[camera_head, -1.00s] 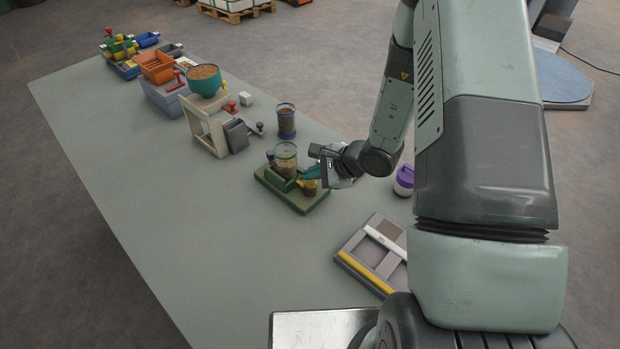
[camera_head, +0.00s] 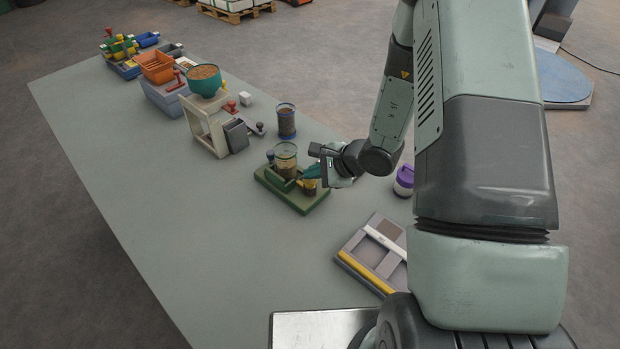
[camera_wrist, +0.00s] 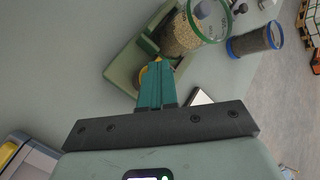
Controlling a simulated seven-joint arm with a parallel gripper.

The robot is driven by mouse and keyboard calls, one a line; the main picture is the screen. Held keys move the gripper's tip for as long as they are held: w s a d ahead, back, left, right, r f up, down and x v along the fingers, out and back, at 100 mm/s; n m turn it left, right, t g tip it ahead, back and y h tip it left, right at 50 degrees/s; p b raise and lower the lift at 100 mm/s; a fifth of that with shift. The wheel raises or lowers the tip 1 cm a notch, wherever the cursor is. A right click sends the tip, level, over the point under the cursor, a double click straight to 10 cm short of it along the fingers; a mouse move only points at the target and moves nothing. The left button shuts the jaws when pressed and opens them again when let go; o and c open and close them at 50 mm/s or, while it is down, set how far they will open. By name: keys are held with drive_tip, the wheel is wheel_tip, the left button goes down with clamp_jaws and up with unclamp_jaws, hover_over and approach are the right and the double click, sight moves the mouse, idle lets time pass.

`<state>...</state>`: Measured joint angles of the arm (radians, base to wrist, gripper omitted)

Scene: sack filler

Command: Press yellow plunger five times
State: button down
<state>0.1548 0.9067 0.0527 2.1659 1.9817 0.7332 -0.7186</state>
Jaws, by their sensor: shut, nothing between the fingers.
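The yellow plunger (camera_head: 309,183) stands on a green base (camera_head: 303,204), beside a clear jar of grain (camera_head: 286,160).
A blue-rimmed grain jar (camera_head: 286,122) stands behind the green base. A cream stand (camera_head: 207,128) carries a teal bowl (camera_head: 205,82) farther left. A purple-lidded container (camera_head: 404,180) and a grey tray (camera_head: 372,254) lie to the right and front. The table's left front is clear.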

sight(313, 182)
drive_tip(key=shift+r, duration=0.7)
drive_tip(key=shift+r, duration=2.5)
idle(0.5)
wheel_tip(313, 182, up, 4)
drive_tip(key=shift+f, duration=0.1)
drive_tip(key=shift+f, duration=0.1)
drive_tip(key=shift+f, duration=4.3)
drive_tip(key=shift+f, duration=0.1)
